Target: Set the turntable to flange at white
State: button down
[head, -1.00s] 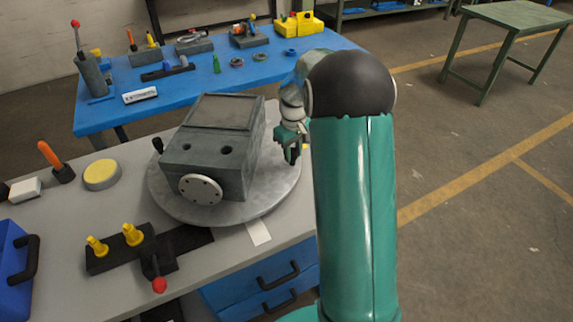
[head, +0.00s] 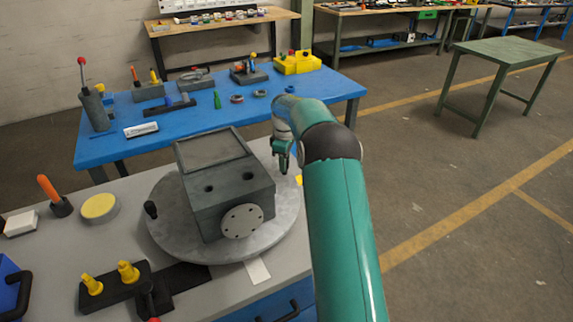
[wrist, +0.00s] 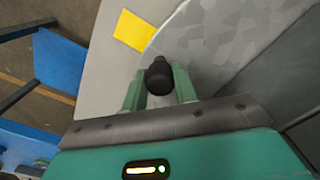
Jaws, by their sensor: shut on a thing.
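The round grey turntable (head: 168,240) carries a dark grey housing (head: 228,185). The housing's round light flange (head: 242,221) faces the front, a little left of the white mark (head: 257,271) on the bench. A yellow mark (head: 299,181) lies by the turntable's far right edge and also shows in the wrist view (wrist: 133,31). A black knob (head: 150,210) stands on the left rim. My gripper (head: 283,164) is at the far right rim. In the wrist view its fingers are shut on another black knob (wrist: 159,76).
A black fixture with yellow pegs (head: 128,271) stands front left. A blue table (head: 200,118) with several parts stands behind.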

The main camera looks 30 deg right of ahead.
dwell(0.3)
jog(key=c, duration=1.1)
grip_release()
notch_tip(320, 180, up, 14)
jog(key=s+a+r+m+t, duration=0.1)
jog(key=s+a+r+m, duration=0.1)
jog(key=s+a+r, duration=0.6)
jog(key=s+a+r+m+t, duration=0.2)
jog(key=s+a+r, duration=0.3)
jog(key=s+a, duration=0.4)
jog(key=s+a+f+m+t, duration=0.1)
jog(key=s+f, duration=0.1)
jog(key=s, duration=0.5)
jog(key=s+a+f+m, duration=0.2)
jog(key=s+f, duration=0.1)
jog(key=s, duration=0.5)
jog(key=s+a+f+m+t, duration=0.1)
jog(key=s+a+f+m, duration=0.1)
jog(key=s, duration=0.5)
jog(key=shift+s+a+f+t, duration=0.15)
jog(key=shift+s+f+t, duration=0.15)
jog(key=shift+s+f, duration=0.1)
